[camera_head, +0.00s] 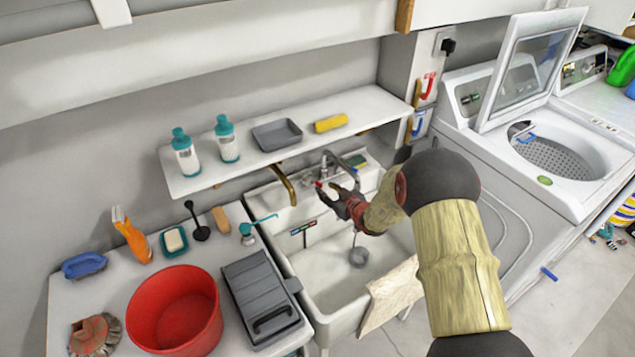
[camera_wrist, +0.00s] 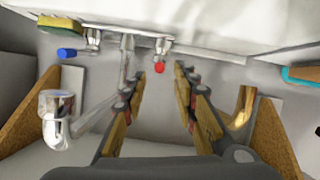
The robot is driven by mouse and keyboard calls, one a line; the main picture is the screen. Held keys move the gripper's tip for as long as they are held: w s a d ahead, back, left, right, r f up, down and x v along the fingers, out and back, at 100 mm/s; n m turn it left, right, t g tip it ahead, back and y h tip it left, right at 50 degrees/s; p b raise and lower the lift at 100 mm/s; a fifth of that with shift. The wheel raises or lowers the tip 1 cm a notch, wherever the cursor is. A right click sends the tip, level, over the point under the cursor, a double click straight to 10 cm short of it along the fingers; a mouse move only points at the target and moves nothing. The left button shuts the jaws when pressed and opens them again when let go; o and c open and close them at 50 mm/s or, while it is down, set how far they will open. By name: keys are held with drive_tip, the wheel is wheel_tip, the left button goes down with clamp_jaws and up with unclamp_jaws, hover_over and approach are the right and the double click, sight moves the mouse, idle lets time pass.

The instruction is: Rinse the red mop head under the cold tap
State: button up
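My gripper (camera_head: 330,191) is over the back of the white sink (camera_head: 330,262). In the wrist view, my gripper (camera_wrist: 160,80) is open, its two fingers apart and nothing between them held. The red-marked tap handle (camera_wrist: 160,67) shows just beyond the gap between the fingertips. The blue-marked cold tap handle (camera_wrist: 68,52) is farther left in that view, and the chrome spout (camera_wrist: 58,118) hangs below it. The spout (camera_head: 342,160) also shows in the head view. A reddish-brown bristly piece (camera_head: 95,334), perhaps the mop head, lies on the counter at lower left.
A red bucket (camera_head: 175,312) and a grey lidded box (camera_head: 258,292) stand on the left counter. A shelf (camera_head: 290,152) with bottles overhangs the sink's back. A brass pipe (camera_head: 285,186) is beside the taps. An open washer (camera_head: 560,160) stands at right.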

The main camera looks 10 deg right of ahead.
sight(321, 186)
drive_tip(key=b+x, duration=0.2)
drive_tip(key=x, duration=0.5)
drive_tip(key=shift+w+f, duration=0.1)
drive_tip(key=shift+w, duration=0.3)
drive_tip(key=c, duration=0.4)
drive_tip(key=c, duration=0.3)
clamp_jaws()
